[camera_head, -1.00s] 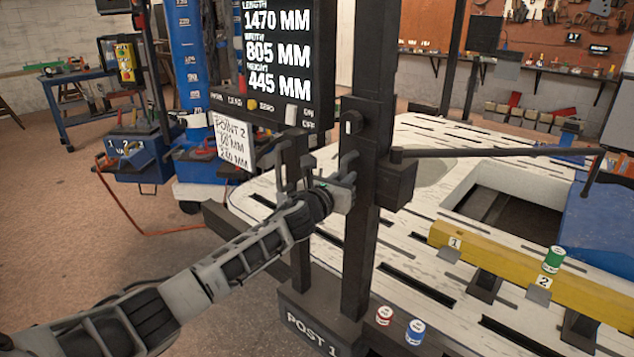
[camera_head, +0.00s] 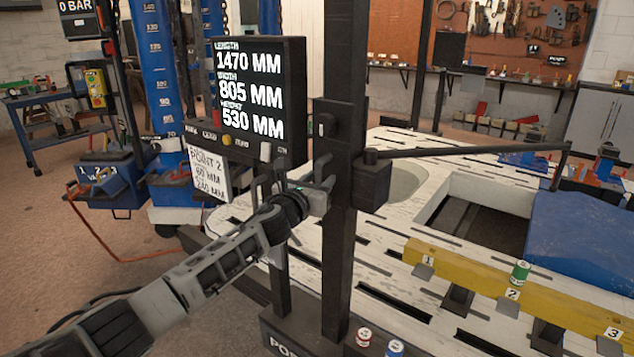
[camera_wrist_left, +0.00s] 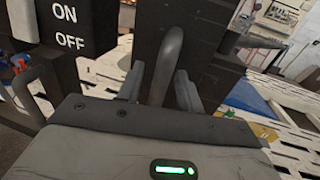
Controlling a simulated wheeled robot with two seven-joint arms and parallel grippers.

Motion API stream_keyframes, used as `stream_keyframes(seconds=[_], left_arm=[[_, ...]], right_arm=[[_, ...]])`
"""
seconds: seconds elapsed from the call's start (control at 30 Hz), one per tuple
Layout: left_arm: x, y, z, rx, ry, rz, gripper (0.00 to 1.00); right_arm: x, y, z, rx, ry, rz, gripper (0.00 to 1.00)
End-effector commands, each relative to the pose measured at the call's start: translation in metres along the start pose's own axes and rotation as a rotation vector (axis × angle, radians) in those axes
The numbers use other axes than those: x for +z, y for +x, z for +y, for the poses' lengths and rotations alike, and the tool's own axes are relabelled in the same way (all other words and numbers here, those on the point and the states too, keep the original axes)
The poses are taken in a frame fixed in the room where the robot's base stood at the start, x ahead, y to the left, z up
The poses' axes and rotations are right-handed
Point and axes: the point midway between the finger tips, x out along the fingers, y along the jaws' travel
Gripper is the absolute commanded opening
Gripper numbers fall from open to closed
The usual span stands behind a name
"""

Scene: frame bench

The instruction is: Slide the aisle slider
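The slider (camera_head: 371,187) is a dark block on the tall dark post (camera_head: 338,250), with a long thin rod (camera_head: 470,152) reaching right over the bench. My left gripper (camera_head: 322,192) is at the slider's left side. Finger contact is partly hidden by the gripper body. The display (camera_head: 258,95) reads length 1470 mm, width 805 mm, height 530 mm. My right gripper is out of view.
A card (camera_head: 210,175) hangs below the display.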

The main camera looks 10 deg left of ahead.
Motion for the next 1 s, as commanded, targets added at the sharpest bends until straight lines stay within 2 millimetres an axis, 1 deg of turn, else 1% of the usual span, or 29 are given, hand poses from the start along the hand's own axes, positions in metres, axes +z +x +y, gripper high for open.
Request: stream_keyframes(seconds=[0.27,0.37,0.47,0.67,0.83,1.0], left_arm=[[-0.002,-0.001,0.000,0.000,0.001,0.003,0.36],[-0.001,-0.006,0.000,-0.001,0.001,0.002,0.36],[-0.001,-0.017,0.001,-0.001,0.002,0.003,0.36],[-0.002,-0.055,0.000,-0.002,0.003,0.004,0.36],[-0.003,-0.092,0.001,-0.001,0.003,0.005,0.36],[-0.003,-0.127,0.001,-0.001,0.002,0.004,0.36]], right_arm=[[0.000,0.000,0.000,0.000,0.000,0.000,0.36],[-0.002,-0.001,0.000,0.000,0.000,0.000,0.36],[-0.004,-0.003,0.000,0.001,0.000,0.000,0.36],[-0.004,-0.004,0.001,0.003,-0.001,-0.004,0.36],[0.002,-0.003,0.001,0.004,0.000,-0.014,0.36],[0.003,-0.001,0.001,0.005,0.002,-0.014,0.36]])
